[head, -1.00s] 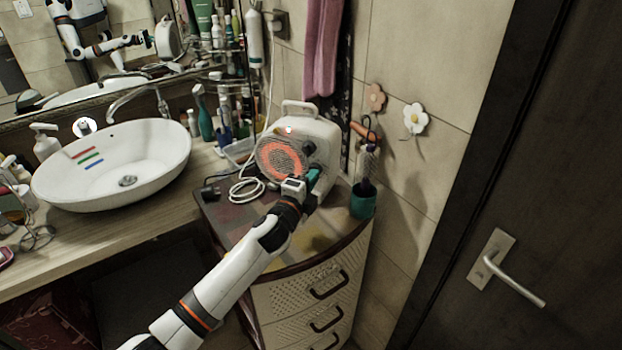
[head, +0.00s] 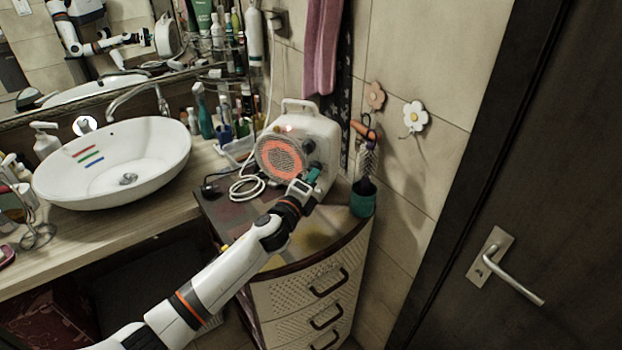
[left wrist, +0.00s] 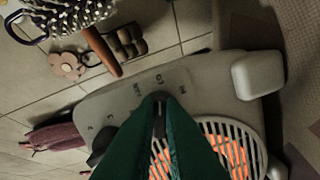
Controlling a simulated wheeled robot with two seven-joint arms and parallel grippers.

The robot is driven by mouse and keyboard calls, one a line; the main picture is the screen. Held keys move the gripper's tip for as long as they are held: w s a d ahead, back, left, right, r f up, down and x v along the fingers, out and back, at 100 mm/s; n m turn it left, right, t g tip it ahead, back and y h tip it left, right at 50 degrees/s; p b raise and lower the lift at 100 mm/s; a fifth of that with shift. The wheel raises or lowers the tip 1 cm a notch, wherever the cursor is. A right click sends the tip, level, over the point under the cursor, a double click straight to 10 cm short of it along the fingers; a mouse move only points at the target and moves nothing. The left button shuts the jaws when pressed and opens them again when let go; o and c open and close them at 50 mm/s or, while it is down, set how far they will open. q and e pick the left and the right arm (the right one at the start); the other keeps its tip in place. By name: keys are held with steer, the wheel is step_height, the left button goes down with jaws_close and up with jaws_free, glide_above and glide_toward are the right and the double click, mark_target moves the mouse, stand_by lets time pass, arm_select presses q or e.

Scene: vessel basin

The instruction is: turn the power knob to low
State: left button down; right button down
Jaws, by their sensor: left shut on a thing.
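The white heater (head: 318,132) with a top handle and a glowing orange round grille (head: 281,157) stands on the drawer cabinet. In the left wrist view its control panel (left wrist: 170,84) carries small printed marks, too small to read surely. A dark knob (left wrist: 101,142) shows left of my fingers. My left gripper (head: 314,173) is at the right part of the heater's front. In the left wrist view its green fingers (left wrist: 160,104) are shut against the panel. They hide what they grip, apparently the power knob, so its setting cannot be read. My right gripper is not in view.
A white cable (head: 247,187) lies coiled left of the heater. A teal cup (head: 363,198) with a brush stands close to its right. A white basin (head: 115,165) and several bottles are at left. A tiled wall is behind, and a dark door (head: 510,200) at right.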

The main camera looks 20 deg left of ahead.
arm_select(q)
steer(key=c, duration=1.5)
jaws_free()
steer(key=s, duration=0.4)
steer(key=s+a+b, duration=0.1)
steer(key=s, duration=0.3)
steer(key=s+b, duration=0.1)
steer(key=s, duration=0.3)
steer(key=shift+a, duration=0.4)
